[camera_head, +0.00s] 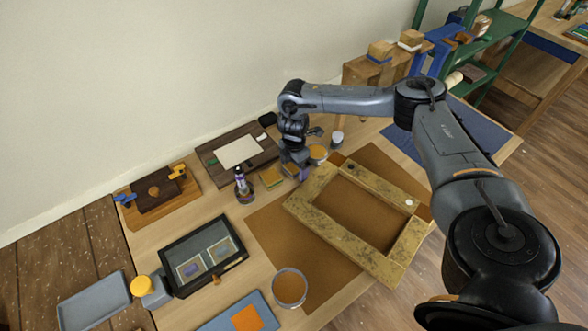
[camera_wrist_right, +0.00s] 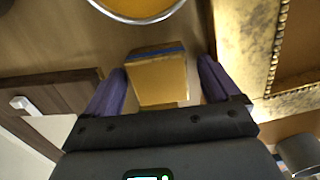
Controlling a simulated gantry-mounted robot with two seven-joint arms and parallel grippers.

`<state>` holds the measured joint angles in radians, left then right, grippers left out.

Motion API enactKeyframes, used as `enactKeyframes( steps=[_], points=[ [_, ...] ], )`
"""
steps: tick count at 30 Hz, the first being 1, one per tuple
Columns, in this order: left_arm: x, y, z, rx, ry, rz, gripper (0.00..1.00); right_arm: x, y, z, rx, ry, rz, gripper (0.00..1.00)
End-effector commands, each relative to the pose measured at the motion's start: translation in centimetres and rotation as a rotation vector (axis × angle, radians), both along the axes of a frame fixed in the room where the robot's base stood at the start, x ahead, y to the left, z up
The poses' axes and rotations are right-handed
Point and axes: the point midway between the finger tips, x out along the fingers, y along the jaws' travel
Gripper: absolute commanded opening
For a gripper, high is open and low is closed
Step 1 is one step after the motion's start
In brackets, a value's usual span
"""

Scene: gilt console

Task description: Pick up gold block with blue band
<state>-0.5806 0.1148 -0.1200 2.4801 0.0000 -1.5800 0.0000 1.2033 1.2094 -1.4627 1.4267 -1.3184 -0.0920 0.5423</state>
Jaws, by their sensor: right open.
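The gold block with a blue band (camera_wrist_right: 158,80) shows in the right wrist view, with the blue band along its upper edge. In the head view a small gold block (camera_head: 290,169) sits close beside my right gripper (camera_head: 301,168), partly hidden by it. My right gripper (camera_wrist_right: 161,68) is open, its two purple fingers on either side of the block with small visible gaps. The block appears to rest on the table. My left gripper is not in view.
A gold frame (camera_head: 311,209) lies right of the gripper, and a cup of mustard-coloured material (camera_head: 318,153) stands close by. A gold-and-green block (camera_head: 271,177), a bottle (camera_head: 243,187) and a dark board (camera_head: 214,150) are to the left. Another blue-edged block (camera_head: 380,50) sits at the back.

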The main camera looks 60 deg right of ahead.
Motion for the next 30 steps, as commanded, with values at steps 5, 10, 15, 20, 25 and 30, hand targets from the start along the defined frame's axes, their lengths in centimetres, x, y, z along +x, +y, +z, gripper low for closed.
enactKeyframes(
  steps=[5, 10, 15, 20, 25, 30],
  points=[
    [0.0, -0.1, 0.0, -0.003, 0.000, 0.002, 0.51, 0.0, 0.0, 0.0, 0.000, 0.000, 0.000, 0.80],
    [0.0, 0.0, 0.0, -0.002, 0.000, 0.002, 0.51, 0.0, 0.0, 0.0, 0.000, 0.000, 0.000, 0.54],
    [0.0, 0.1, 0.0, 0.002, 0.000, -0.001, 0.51, 0.0, 0.0, 0.0, 0.000, 0.000, 0.000, 0.33],
    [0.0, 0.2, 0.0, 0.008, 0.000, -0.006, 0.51, 0.0, 0.0, 0.1, 0.000, 0.000, 0.000, 0.33],
    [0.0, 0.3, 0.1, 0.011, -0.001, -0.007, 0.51, 0.0, 0.0, 0.4, 0.001, -0.001, 0.000, 0.33],
    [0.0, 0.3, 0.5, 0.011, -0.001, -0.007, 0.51, 0.0, 0.0, 1.8, -0.001, -0.002, 0.000, 0.33]
  ],
)
